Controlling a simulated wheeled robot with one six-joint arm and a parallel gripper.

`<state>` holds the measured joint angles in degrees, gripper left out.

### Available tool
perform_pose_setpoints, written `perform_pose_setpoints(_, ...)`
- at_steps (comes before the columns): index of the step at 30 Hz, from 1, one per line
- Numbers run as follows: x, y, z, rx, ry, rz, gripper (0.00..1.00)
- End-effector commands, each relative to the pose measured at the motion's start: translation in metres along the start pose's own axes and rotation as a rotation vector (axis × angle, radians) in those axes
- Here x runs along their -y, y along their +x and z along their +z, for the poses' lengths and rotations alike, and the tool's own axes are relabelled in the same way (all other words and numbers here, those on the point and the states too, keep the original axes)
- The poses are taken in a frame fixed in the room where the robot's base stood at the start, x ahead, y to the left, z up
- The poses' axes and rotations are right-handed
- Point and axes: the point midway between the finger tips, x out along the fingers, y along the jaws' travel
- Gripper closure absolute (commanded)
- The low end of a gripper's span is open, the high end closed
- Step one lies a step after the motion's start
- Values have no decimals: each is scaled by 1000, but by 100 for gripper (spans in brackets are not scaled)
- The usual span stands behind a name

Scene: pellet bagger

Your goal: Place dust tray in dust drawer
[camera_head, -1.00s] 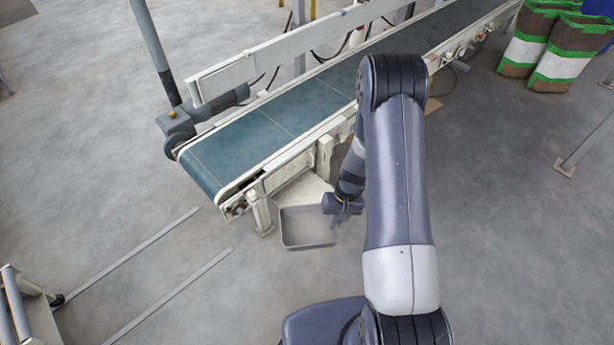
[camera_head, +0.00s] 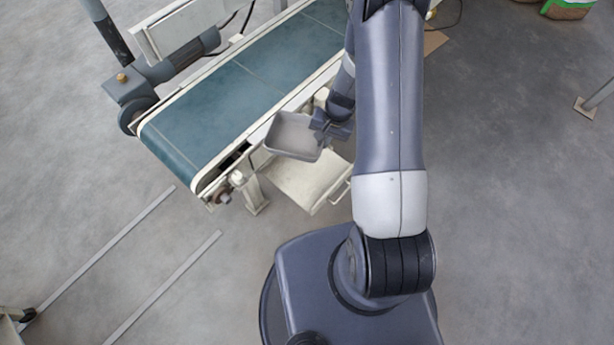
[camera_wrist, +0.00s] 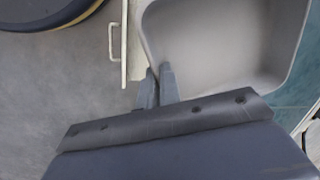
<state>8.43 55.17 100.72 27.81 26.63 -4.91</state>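The dust tray (camera_head: 293,137) is a shallow, empty grey box with rounded corners. In the head view it is beside the conveyor's near side, at the conveyor end of the dust drawer. My gripper (camera_head: 322,126) is shut on the tray's rim at its right side. In the wrist view the fingers (camera_wrist: 158,88) pinch the rim near a corner of the tray (camera_wrist: 215,45). The dust drawer (camera_head: 306,186) is a pale, pulled-out panel with a handle (camera_head: 340,190). The tray covers its inner end. The height between tray and drawer is unclear.
The conveyor (camera_head: 225,105), with a teal belt and pale frame, runs up to the right behind the tray. A conveyor leg (camera_head: 253,195) stands left of the drawer. Two floor rails (camera_head: 160,290) lie at lower left. The floor at right is mostly clear.

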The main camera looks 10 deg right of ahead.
Motion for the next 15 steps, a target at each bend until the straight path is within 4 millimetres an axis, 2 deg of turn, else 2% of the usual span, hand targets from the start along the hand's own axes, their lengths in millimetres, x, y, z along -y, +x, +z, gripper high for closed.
perform_pose_setpoints(1,-5,21,-4,-17,36,-4,100)
perform_pose_setpoints(3,-8,32,-6,-35,90,-7,100)
perform_pose_setpoints(9,-17,63,-15,-93,241,-14,100)
perform_pose_setpoints(15,-24,83,-20,-136,360,-16,100)
